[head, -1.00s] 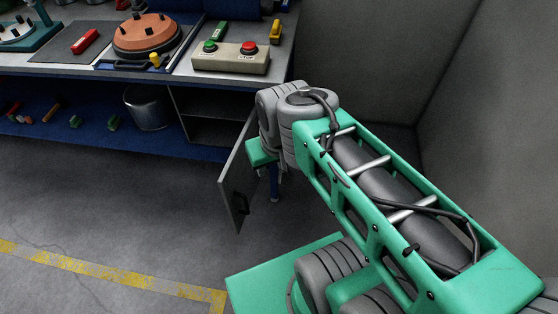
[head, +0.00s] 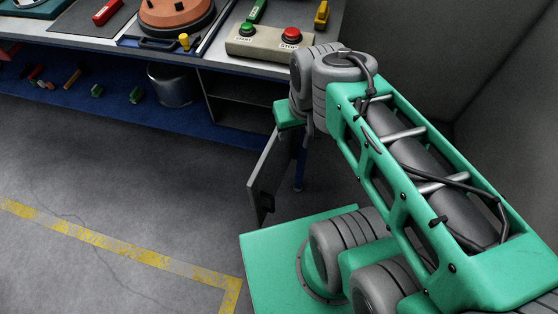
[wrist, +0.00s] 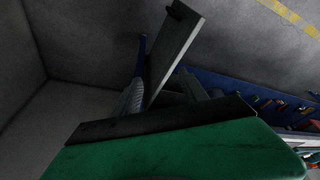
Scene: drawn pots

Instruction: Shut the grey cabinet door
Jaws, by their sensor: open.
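The grey cabinet door (head: 268,178) stands wide open at the right end of the workbench, swung out toward me. The open cabinet (head: 240,98) shows a shelf inside. In the wrist view the door (wrist: 172,58) is seen nearly edge-on, with its dark handle (wrist: 181,10) at the top. My gripper (wrist: 160,92) is open, with one finger on each side of the door's near end in that picture. I cannot tell whether either finger touches it. In the head view my arm hides the fingertips and the door's hinge side.
The workbench (head: 100,42) carries a button box (head: 268,44) and an orange turntable (head: 175,14). A metal bucket (head: 174,85) and small parts stand on the blue lower shelf (head: 130,108). Grey walls close in at the right. The floor left of the door is clear.

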